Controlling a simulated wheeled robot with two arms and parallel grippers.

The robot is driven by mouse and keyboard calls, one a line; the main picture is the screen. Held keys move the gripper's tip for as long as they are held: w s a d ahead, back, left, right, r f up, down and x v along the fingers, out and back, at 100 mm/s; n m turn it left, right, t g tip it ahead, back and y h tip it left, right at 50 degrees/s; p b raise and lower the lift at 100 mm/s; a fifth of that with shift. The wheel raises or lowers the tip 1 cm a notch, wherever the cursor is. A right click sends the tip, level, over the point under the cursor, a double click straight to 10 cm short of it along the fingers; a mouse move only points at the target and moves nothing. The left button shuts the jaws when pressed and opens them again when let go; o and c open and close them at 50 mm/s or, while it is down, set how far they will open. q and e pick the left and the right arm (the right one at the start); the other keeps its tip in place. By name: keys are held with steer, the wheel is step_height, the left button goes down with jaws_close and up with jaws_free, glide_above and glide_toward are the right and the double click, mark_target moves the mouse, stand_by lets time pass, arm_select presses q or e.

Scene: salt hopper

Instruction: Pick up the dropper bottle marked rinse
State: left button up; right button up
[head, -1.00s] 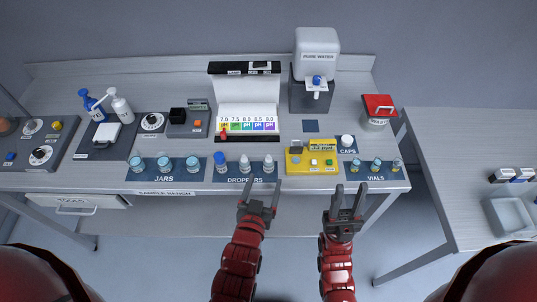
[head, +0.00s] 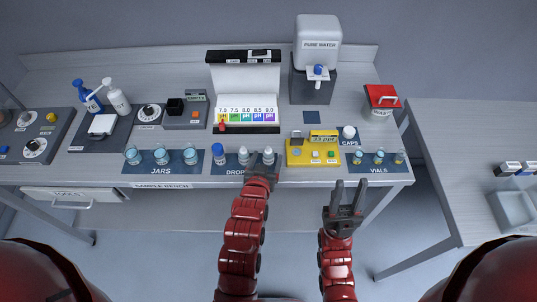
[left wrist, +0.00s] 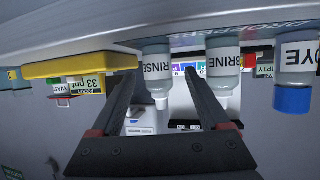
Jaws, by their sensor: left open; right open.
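The dropper bottle marked RINSE (left wrist: 157,66) shows upside down in the left wrist view, with a grey body and a white tip. It lies between my open fingers in that picture, nearer the left finger; contact cannot be told. In the head view it is the rightmost dropper (head: 268,156). My left gripper (head: 260,168) is open at the front of the droppers mat and hides part of it. The BRINE bottle (left wrist: 223,66) appears just right of the right finger. My right gripper (head: 351,187) is open and empty, in front of the bench edge.
The blue-capped DYE bottle (head: 218,154) stands at the left of the dropper row. A yellow meter (head: 313,152) stands close on the right of the droppers. Jars (head: 162,157) stand left and vials (head: 378,158) right. The pH chart stand (head: 246,95) is behind.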

mark_target(270, 151)
arm_select(q)
steer(key=shift+w+p, duration=0.4)
steer(key=shift+w, duration=0.05)
steer(key=p+x, duration=0.2)
steer(key=x, duration=0.1)
steer(key=shift+w+d+f, duration=0.15)
steer(key=shift+w+d, duration=0.1)
steer(key=shift+w, duration=0.05)
steer(key=shift+w+f, duration=0.2)
steer(key=shift+w, duration=0.15)
jaws_close()
